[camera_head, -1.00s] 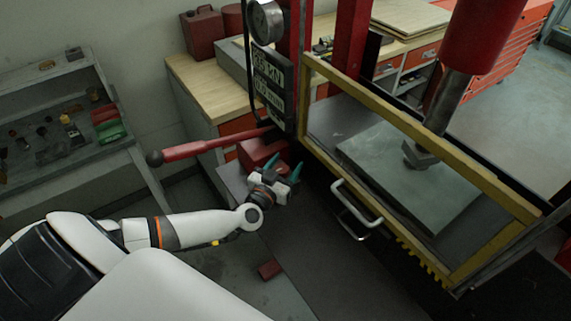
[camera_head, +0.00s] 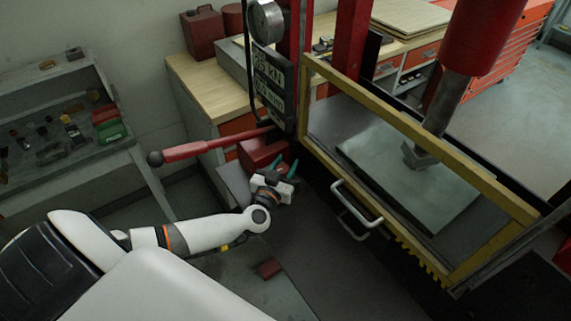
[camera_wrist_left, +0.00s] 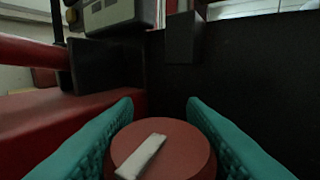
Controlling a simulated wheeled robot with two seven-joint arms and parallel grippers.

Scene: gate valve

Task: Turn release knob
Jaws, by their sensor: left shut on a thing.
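The release knob (camera_wrist_left: 178,158) is a round red knob with a pale bar mark across its face. In the left wrist view it sits between the two teal fingers of my left gripper (camera_wrist_left: 162,135), which is shut on it. The pale bar slants from lower left to upper right. In the head view my left gripper (camera_head: 279,172) is at the red pump block (camera_head: 262,152) at the foot of the press; the knob itself is hidden there. My right gripper is not in view.
A long red lever (camera_head: 210,146) with a black ball end sticks out left above my gripper. The press's yellow-framed guard (camera_head: 420,135) with a metal handle (camera_head: 357,203) is to the right. A grey shelf (camera_head: 60,130) with small items stands at left.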

